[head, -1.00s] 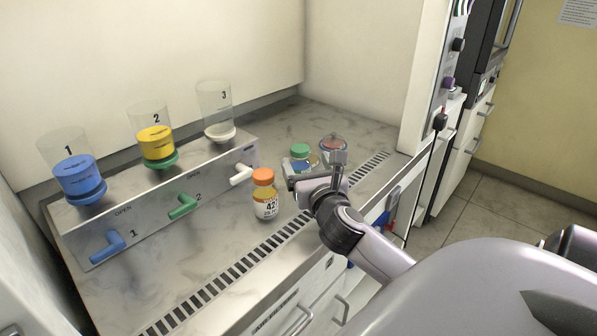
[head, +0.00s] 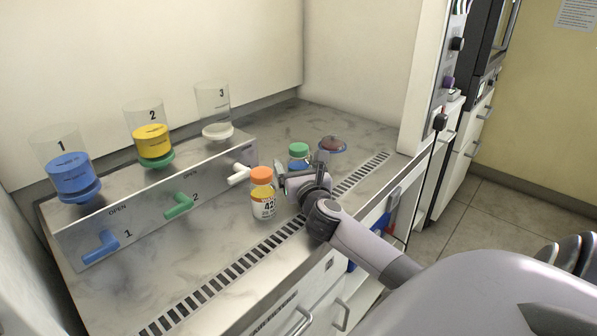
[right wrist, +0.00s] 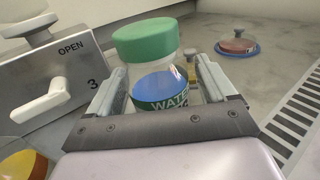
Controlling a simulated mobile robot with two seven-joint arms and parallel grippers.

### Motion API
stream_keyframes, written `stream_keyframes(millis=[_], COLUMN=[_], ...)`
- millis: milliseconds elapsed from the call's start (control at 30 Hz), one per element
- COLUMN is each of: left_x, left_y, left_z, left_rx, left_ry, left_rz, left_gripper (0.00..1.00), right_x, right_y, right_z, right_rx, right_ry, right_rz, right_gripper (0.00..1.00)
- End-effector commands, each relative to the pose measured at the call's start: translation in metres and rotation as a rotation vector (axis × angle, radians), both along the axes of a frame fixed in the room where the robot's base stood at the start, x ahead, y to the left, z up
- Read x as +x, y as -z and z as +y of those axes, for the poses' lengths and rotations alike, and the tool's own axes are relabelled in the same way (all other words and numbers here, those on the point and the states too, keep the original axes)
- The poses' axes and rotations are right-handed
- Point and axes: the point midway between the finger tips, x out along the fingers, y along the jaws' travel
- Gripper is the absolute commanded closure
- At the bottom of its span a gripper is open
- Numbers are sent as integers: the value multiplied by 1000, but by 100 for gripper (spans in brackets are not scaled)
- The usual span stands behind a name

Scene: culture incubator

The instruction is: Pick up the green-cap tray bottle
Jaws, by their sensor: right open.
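The green-cap bottle (head: 299,152) stands upright on the marble worktop, partly hidden behind my right gripper in the head view. My right gripper (head: 299,169) is open. In the right wrist view its two fingers (right wrist: 155,88) lie on either side of the bottle, with a gap visible at least on the right. My left gripper is not in view.
An orange-cap bottle (head: 263,194) labelled 42 stands just left of my right gripper. A dish with a reddish lid (head: 332,145) lies behind to the right. The dispenser panel (head: 150,190) with three valve handles stands at the left. A slotted vent (head: 235,277) runs along the front edge.

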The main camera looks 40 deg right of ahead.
Motion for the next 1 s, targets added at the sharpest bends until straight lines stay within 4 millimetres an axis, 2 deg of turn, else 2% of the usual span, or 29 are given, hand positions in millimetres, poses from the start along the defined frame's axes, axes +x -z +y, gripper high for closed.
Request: stream_keyframes(millis=[233, 267, 400, 767, 867, 1000], left_x=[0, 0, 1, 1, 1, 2], left_y=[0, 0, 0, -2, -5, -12], left_z=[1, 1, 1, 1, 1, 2], left_rx=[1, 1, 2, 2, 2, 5], left_ry=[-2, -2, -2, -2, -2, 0], left_rz=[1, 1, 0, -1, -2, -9], left_gripper=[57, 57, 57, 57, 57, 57], right_x=[2, 2, 2, 2, 2, 2], right_y=[0, 0, 0, -2, -9, -27], right_z=[-1, -1, -1, -1, -1, -1], right_rx=[0, 0, 0, 0, -1, -1], right_ry=[0, 0, 0, 0, 1, 0], right_rz=[1, 1, 1, -1, -2, -4], right_gripper=[16, 19, 65, 66, 66, 66])
